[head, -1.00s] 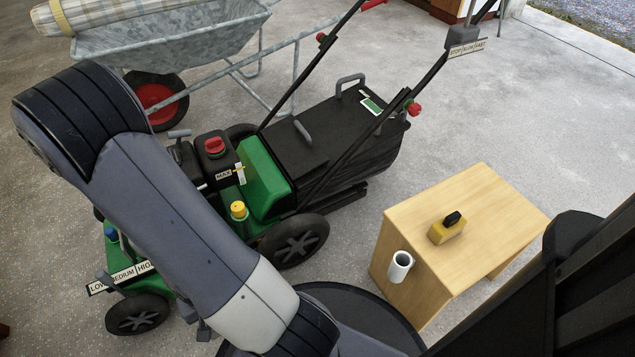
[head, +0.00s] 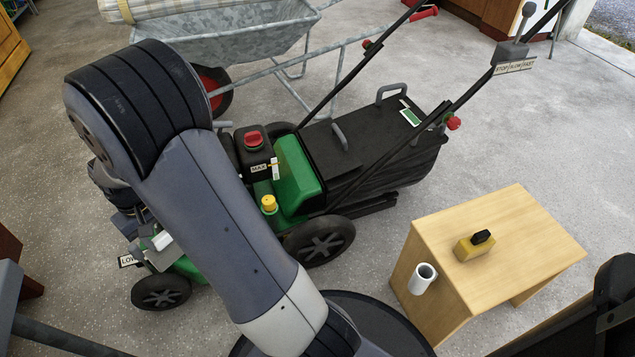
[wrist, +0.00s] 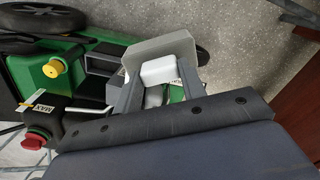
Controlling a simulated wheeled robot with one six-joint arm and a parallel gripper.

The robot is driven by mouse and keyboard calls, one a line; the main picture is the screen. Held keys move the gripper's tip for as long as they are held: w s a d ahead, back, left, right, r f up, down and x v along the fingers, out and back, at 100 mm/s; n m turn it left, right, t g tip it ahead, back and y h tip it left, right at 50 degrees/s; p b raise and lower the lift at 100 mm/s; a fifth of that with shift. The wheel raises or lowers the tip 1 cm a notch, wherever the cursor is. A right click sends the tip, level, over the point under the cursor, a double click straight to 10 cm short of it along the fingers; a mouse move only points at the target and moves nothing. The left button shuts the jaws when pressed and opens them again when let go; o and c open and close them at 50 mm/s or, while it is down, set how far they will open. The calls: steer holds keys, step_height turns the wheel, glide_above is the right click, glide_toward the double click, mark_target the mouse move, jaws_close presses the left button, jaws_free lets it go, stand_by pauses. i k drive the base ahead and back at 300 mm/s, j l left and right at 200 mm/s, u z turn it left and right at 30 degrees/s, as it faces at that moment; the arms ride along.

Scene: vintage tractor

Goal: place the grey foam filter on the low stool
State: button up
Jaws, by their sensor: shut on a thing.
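A flat grey piece, the grey foam filter (wrist: 160,50), is held in my gripper (wrist: 160,78) in the wrist view. The jaws are shut on it, with a white pad against its near face. In the head view my gripper (head: 155,240) is partly hidden behind my arm, over the front of the green mower; the filter (head: 175,257) shows only in part there. The low stool (head: 525,235) is pale wood and stands at the right, well away from my gripper. A yellow block with a black top (head: 474,245) sits on it.
A white tube (head: 422,279) is at the stool's left side. The green mower (head: 295,175), with its black grass box (head: 375,150) and slanted handle, stands between my gripper and the stool. A grey wheelbarrow (head: 215,45) is behind. Concrete floor is open at the upper right.

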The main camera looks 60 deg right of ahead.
mark_target(529, 225)
steer(key=k+j+z, duration=0.15)
steer(key=k+z, duration=0.25)
steer(key=k, duration=0.6)
steer(key=k+l+z, duration=0.45)
steer(key=l, duration=0.25)
steer(key=l+z, duration=0.25)
steer(key=k+l+z, duration=0.1)
steer(key=l+z, duration=0.15)
steer(key=l, duration=0.25)
steer(key=i+l+z, duration=0.2)
steer(key=i, duration=0.15)
steer(key=i+l+z, duration=0.2)
steer(key=i, duration=0.15)
